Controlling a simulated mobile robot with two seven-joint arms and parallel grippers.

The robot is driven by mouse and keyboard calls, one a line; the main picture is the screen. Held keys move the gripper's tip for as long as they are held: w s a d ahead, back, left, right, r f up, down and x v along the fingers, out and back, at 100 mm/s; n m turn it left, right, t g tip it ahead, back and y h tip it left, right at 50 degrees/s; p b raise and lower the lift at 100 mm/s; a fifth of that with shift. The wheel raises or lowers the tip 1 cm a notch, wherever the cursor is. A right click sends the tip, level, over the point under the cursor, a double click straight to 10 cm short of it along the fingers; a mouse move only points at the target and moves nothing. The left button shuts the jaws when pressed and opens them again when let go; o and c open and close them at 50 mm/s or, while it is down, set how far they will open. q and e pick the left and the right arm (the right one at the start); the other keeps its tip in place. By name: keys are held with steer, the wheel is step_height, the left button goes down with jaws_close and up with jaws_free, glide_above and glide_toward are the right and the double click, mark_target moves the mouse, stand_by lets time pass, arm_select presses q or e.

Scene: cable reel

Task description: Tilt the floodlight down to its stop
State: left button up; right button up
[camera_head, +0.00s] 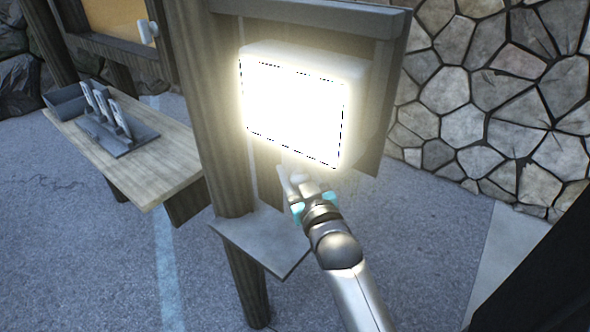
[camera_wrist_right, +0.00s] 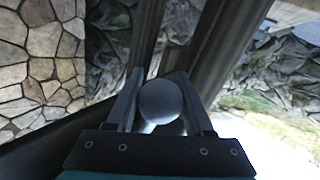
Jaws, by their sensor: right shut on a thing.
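The floodlight (camera_head: 295,107) is a white box with a brightly glowing face, mounted on the wooden post structure in the middle of the head view. My right gripper (camera_head: 292,182) is just below its lower edge, with my arm coming up from the bottom. In the right wrist view, my right gripper (camera_wrist_right: 161,100) is shut on a pale round knob (camera_wrist_right: 160,101) between its two fingers. The glare and my gripper hide how the knob joins the floodlight. My left gripper is not in view.
A wooden bench (camera_head: 150,172) at the left holds a grey tray with upright tools (camera_head: 113,125). A small grey shelf (camera_head: 262,243) juts out below the floodlight. A stone wall (camera_head: 480,100) stands behind at the right. Open paved ground lies between.

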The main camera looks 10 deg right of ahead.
jaws_close()
stand_by(0.3)
steer(key=w+d+r+n+t+y+b, duration=0.3)
steer(key=w+d+r+n+t+b, duration=0.1)
steer(key=w+d+n+b, duration=0.3)
steer(key=d+r+n, duration=0.1)
steer(key=d+n, duration=0.1)
steer(key=shift+n+y, duration=0.3)
steer(key=shift+y, duration=0.1)
steer(key=shift+r, duration=0.2)
steer(key=o, duration=1)
jaws_free()
steer(key=shift+o, duration=0.4)
steer(key=shift+f, duration=0.1)
